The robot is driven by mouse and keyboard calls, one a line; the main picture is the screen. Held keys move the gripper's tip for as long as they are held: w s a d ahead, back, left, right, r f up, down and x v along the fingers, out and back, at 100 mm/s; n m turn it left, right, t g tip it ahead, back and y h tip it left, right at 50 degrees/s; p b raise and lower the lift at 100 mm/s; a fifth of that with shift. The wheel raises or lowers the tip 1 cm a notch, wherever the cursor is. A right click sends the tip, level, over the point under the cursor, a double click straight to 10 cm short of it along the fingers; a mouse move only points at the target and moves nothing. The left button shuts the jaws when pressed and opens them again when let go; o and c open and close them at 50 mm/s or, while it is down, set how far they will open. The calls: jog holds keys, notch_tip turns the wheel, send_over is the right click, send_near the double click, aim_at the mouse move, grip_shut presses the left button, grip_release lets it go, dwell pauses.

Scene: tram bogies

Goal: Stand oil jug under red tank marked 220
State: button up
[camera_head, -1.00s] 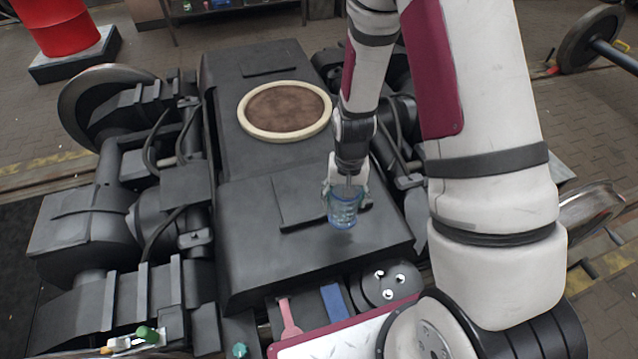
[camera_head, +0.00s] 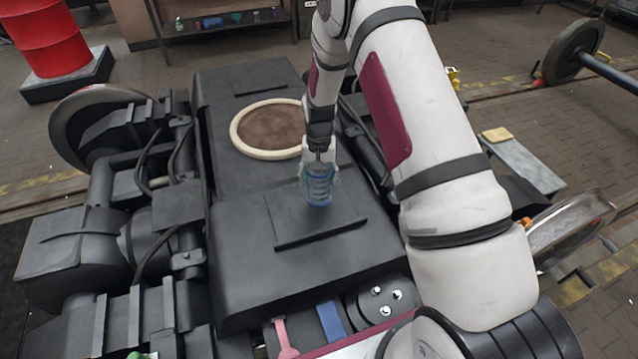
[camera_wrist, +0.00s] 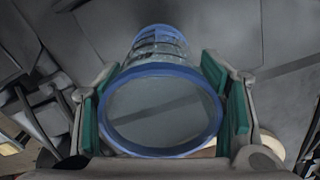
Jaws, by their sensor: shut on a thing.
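A clear jug with blue rim and bands (camera_head: 319,188) hangs below my gripper (camera_head: 319,172), over the raised plate on the dark bogie. In the wrist view the jug (camera_wrist: 160,68) sits between the green finger pads of my gripper (camera_wrist: 162,112), its round mouth facing the camera and no oil visible in it. My gripper is shut on it. I cannot tell whether the jug touches the plate. A red ribbed tank (camera_head: 45,38) stands at the far upper left, cut off by the frame's top; no number shows on it.
The red tank stands on a dark block (camera_head: 65,85). The bogie (camera_head: 270,260) fills the middle, with a cream-rimmed round brown pad (camera_head: 270,128) left of my gripper. A shelf with small items (camera_head: 225,22) is at the back. Brick floor between bogie and shelf looks clear.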

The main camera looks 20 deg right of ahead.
jog(key=shift+f, duration=1.15)
jog(key=shift+f, duration=0.2)
jog(key=o, duration=1.3)
jog(key=shift+s, duration=0.1)
jog(key=shift+r, duration=0.1)
